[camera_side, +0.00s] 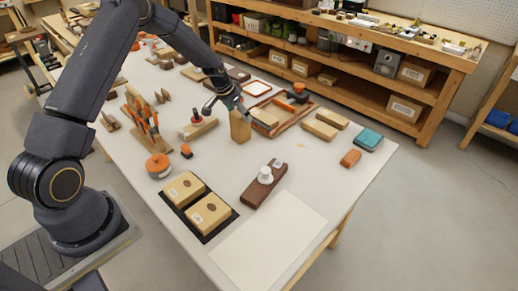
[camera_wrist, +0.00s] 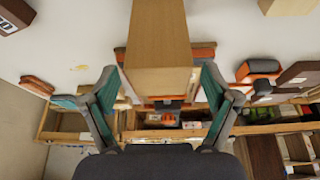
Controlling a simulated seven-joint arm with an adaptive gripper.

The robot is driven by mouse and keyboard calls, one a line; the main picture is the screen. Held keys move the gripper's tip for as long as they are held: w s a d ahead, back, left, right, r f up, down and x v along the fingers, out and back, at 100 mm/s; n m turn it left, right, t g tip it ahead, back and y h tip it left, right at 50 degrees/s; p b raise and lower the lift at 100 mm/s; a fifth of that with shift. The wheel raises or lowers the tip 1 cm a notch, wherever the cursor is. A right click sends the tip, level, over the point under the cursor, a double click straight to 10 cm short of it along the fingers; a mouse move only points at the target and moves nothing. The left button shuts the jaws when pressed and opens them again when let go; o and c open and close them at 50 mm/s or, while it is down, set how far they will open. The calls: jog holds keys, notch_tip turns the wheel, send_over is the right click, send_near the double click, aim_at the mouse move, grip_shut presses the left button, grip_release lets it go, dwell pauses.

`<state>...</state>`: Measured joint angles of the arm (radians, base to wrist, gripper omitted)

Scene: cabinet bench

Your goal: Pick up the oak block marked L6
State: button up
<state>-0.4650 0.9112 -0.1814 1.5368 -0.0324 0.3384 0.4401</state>
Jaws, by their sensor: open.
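A plain light-wood block (camera_side: 240,127) stands upright near the middle of the white table in the side view. A tall light-wood block, apparently the same one, shows large in the wrist view (camera_wrist: 158,45), between the fingers. I cannot read an L6 mark on it or on any other block. My gripper (camera_side: 227,106) is just above and beside the upright block. In the wrist view my gripper (camera_wrist: 158,70) has its two teal-padded fingers spread, one on each side of the block, with gaps showing. Nothing is gripped.
A reddish-framed tray (camera_side: 296,120) lies right of the upright block. A lying wood block with a red knob (camera_side: 197,129) is at its left. A clamp rack (camera_side: 143,122), a dark tray (camera_side: 216,232) with two tan boxes and a brown block with a white knob (camera_side: 263,186) stand nearby.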

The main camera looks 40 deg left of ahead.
jog(key=x, duration=0.3)
jog(key=shift+f, duration=0.1)
jog(key=c, duration=1.4)
